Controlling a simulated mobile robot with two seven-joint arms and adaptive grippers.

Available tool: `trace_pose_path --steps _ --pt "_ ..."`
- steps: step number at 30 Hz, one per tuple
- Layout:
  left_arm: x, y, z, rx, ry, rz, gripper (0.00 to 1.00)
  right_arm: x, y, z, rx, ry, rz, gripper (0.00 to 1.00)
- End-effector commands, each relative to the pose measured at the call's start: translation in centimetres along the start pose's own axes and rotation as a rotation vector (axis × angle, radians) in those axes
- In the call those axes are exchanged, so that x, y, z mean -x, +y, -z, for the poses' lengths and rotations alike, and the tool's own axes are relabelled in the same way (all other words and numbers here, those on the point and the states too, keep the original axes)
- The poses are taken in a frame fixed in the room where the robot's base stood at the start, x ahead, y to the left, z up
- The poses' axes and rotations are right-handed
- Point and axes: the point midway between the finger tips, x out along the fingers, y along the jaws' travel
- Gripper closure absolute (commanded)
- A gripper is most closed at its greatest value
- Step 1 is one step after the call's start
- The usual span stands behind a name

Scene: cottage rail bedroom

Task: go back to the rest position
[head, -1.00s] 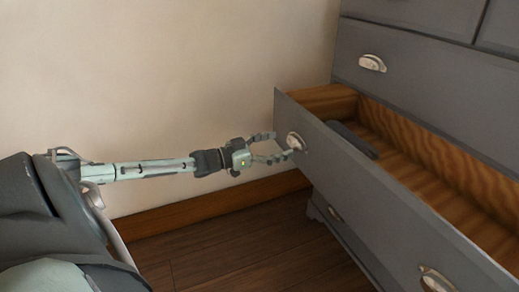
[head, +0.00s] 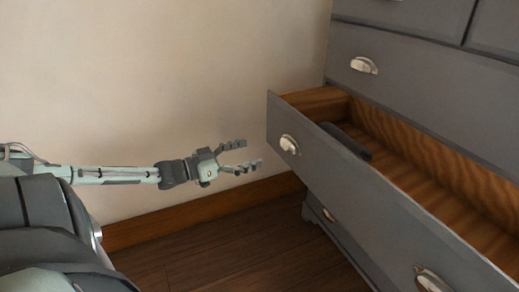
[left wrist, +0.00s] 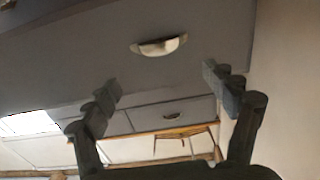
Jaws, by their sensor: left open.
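My left gripper (head: 243,156) is open and empty, to the left of the open drawer (head: 382,196) in the head view. A gap separates its fingertips from the drawer's cup handle (head: 289,144). In the left wrist view, the fingers (left wrist: 165,90) are spread apart with nothing between them, and the metal handle (left wrist: 159,46) shows ahead of them on the grey front. My right gripper is not in view.
The grey dresser (head: 420,80) fills the right side, with its open drawer jutting out. A dark object (head: 346,141) lies inside the drawer. The plain wall (head: 150,80) is behind my left arm, and bare wooden floor (head: 220,250) lies below.

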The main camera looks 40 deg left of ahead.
Motion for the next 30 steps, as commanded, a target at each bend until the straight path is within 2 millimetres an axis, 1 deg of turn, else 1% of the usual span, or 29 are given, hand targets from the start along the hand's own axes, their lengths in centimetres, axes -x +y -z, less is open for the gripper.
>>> trace_pose_path --steps 7,9,11,14,15,17,18,20,21,23,24,25,27,30 --pt "0.0 0.0 -0.1 0.000 -0.001 0.001 0.16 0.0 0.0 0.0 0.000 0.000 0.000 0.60" --pt "0.0 0.3 -0.6 0.003 -0.011 0.007 0.16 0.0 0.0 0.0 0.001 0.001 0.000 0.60" --pt "-0.1 0.9 -1.9 0.008 -0.036 0.024 0.16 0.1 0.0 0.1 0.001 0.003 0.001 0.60" --pt "-0.3 3.0 -6.2 0.019 -0.128 0.077 0.16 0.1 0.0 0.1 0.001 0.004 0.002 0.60" --pt "-0.3 4.3 -8.4 0.021 -0.183 0.104 0.16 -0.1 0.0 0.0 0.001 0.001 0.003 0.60" --pt "-0.2 6.8 -12.1 0.023 -0.282 0.148 0.16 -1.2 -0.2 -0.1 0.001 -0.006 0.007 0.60" --pt "0.0 8.6 -14.4 0.020 -0.357 0.177 0.16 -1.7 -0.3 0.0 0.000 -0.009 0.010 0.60" --pt "0.6 11.3 -17.4 0.013 -0.470 0.216 0.16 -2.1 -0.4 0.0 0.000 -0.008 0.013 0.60" --pt "1.1 13.2 -19.1 0.008 -0.546 0.238 0.16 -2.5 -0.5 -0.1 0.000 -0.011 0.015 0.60" --pt "2.2 15.9 -21.3 0.001 -0.664 0.268 0.16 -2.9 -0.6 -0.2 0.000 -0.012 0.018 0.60" --pt "3.0 17.7 -22.4 -0.001 -0.742 0.286 0.16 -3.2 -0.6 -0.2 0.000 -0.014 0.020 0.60" --pt "3.7 18.9 -23.1 -0.002 -0.801 0.298 0.16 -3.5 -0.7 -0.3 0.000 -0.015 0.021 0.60" --pt "5.5 21.8 -24.2 -0.001 -0.934 0.319 0.16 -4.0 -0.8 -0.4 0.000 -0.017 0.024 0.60" --pt "8.2 25.0 -24.8 0.012 -1.099 0.338 0.16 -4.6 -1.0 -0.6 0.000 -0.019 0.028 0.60"
